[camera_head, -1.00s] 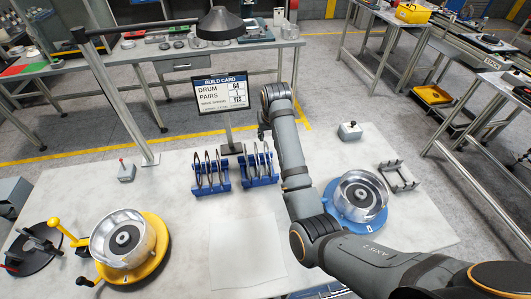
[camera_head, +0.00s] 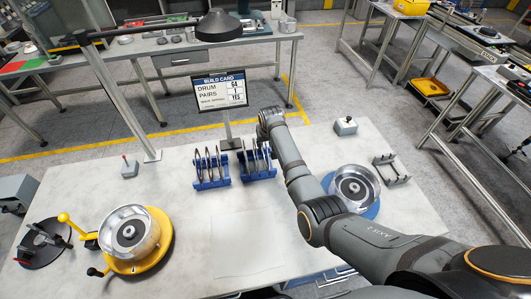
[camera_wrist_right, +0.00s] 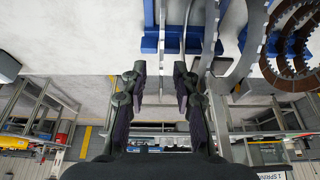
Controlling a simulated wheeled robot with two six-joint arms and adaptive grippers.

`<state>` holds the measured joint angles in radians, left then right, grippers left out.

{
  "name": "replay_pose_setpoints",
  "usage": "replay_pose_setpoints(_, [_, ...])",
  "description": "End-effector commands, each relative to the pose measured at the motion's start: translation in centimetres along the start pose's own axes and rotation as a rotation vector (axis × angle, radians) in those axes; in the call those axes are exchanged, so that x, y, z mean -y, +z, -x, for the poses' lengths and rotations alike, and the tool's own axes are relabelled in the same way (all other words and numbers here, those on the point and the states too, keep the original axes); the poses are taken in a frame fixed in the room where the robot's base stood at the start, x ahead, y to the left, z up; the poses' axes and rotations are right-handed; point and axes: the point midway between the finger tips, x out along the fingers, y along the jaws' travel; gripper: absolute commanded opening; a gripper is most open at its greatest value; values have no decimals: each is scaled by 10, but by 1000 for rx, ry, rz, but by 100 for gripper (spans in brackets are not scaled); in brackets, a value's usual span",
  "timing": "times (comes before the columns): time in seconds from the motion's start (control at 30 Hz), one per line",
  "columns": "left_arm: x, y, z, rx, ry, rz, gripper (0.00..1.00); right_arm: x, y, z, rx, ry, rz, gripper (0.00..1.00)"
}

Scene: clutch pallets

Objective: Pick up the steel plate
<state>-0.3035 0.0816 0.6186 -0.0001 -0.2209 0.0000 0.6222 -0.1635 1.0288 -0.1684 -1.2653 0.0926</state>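Thin steel plates stand on edge in the right blue rack (camera_head: 258,175) on the table. In the right wrist view, one steel plate (camera_wrist_right: 162,45) is seen nearly edge-on, in line with the gap between my fingers, and others lean to its right. My right gripper (camera_wrist_right: 160,88) is open at this rack, its two fingers apart; I cannot tell whether either touches a plate. In the head view, my right gripper (camera_head: 268,122) is at the rack's far side, partly hidden by its own arm. My left gripper is not in view.
The left blue rack (camera_head: 211,184) holds more plates; brown toothed ones (camera_wrist_right: 285,45) show in the wrist view. A build card (camera_head: 220,91) stands behind. A drum sits on a yellow base (camera_head: 155,262), another on a blue base (camera_head: 372,211). The table's front middle is clear.

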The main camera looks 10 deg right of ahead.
Motion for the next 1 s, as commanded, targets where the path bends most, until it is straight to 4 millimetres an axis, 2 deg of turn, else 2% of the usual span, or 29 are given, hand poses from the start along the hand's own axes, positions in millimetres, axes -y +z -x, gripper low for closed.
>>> replay_pose_setpoints(0.1, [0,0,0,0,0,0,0,0,0,0,0,0,0,28])
replay_pose_setpoints(0.3, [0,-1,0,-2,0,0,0,0,0,0,0,0,0,1])
replay_pose_setpoints(1.0, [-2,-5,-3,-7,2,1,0,0,-1,2,-2,0,1,0])
